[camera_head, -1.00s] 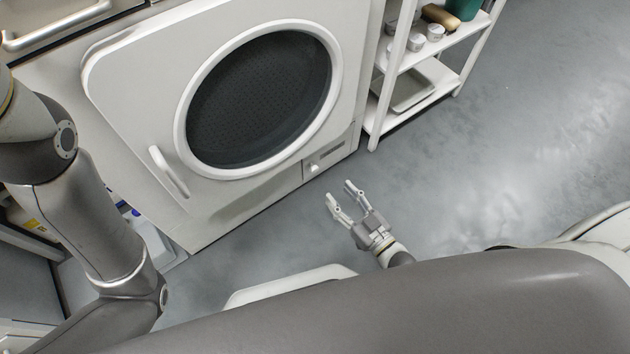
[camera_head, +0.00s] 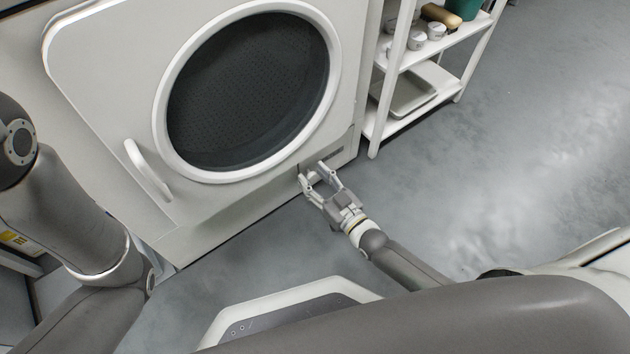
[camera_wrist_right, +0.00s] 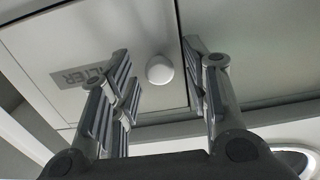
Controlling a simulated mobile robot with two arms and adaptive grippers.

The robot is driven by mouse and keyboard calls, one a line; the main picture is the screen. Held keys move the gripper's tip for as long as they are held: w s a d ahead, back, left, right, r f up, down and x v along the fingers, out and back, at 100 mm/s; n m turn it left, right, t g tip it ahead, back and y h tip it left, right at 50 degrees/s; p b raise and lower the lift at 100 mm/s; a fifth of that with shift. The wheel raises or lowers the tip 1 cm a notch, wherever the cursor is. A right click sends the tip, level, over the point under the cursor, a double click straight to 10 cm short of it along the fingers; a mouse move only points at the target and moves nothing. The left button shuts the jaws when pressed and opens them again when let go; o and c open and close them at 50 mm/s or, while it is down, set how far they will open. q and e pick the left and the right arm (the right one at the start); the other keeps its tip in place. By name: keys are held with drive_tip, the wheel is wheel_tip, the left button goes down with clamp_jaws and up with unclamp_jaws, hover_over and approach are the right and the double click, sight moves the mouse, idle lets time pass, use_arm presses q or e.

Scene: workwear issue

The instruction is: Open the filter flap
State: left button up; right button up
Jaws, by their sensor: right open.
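The filter flap (camera_head: 338,152) is a pale panel low on the right of the dryer front, and it looks closed. In the right wrist view the flap (camera_wrist_right: 105,35) has a grey FILTER label (camera_wrist_right: 82,76) and a round white knob (camera_wrist_right: 159,69). My right gripper (camera_head: 313,174) is open in front of the flap and partly covers it in the head view. In the right wrist view its fingers (camera_wrist_right: 157,58) stand on either side of the knob, with a gap on both sides. My left gripper is out of view.
The dryer (camera_head: 90,75) has a round dark door (camera_head: 250,90) with a white handle (camera_head: 148,170) on the left. A white shelf rack (camera_head: 398,125) with jars and a tray stands right of it. The floor (camera_head: 520,160) at the right is clear.

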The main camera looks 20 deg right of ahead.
clamp_jaws()
idle(0.3)
